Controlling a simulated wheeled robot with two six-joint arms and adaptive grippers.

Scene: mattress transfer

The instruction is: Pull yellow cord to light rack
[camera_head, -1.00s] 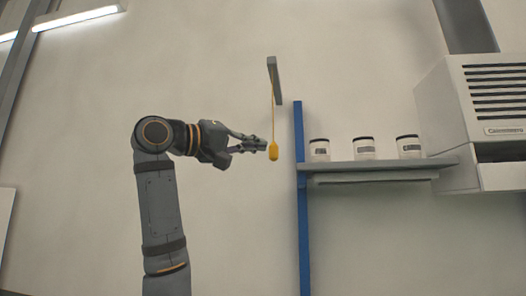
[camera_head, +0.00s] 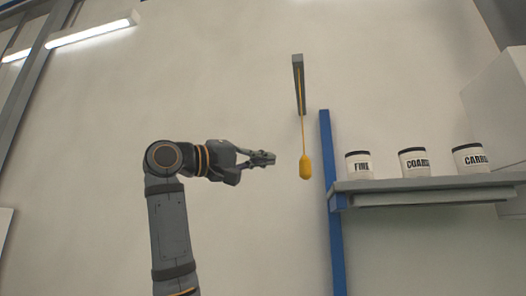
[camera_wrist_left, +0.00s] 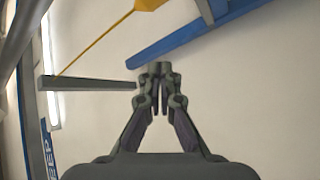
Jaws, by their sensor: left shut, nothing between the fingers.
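The yellow cord (camera_head: 302,130) hangs from a grey wall bracket (camera_head: 298,85) and ends in a yellow pull knob (camera_head: 305,167). My left gripper (camera_head: 268,158) is shut and empty, pointing right, a little left of the knob with a visible gap. In the left wrist view, the shut fingertips (camera_wrist_left: 157,68) are below the knob (camera_wrist_left: 150,4), which is cut by the top edge, and the cord (camera_wrist_left: 96,42) runs down-left to the bracket (camera_wrist_left: 90,84). The rack is a grey shelf (camera_head: 430,186) on a blue post (camera_head: 332,215); the bar under it looks unlit. My right gripper is out of view.
Several labelled white jars, one reading FINE (camera_head: 359,166), stand on the shelf. A pale boxy unit (camera_head: 500,105) is at the right edge. A lit ceiling lamp (camera_head: 92,29) is at upper left. The wall below the knob is bare.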

